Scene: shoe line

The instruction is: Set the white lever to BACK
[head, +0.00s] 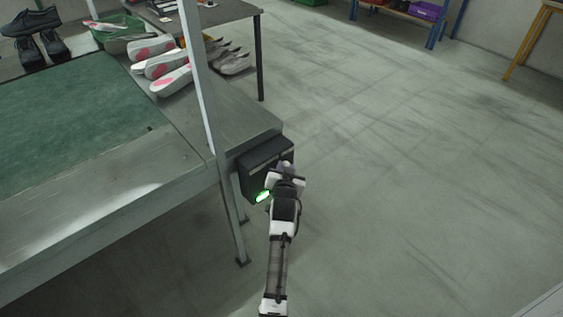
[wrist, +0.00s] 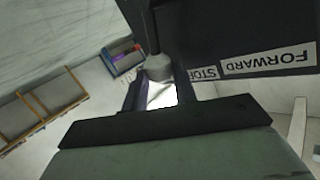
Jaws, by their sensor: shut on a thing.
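The dark control box (head: 256,178) is mounted at the end of the bench in the head view. My gripper (head: 284,172) is at its right side and covers the lever there. In the wrist view my gripper (wrist: 168,85) is shut on the pale knob of the white lever (wrist: 158,68). The lever's dark shaft runs up from the knob. A STOP label (wrist: 205,73) and a FORWARD label (wrist: 268,62) show on the box to the right of the knob. I see no BACK label.
The bench with a green belt (head: 85,125) is at left, with a pale upright post (head: 198,75) close to the box. Shoe soles (head: 165,65) and dark shoes (head: 40,40) lie beyond. The floor to the right is clear.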

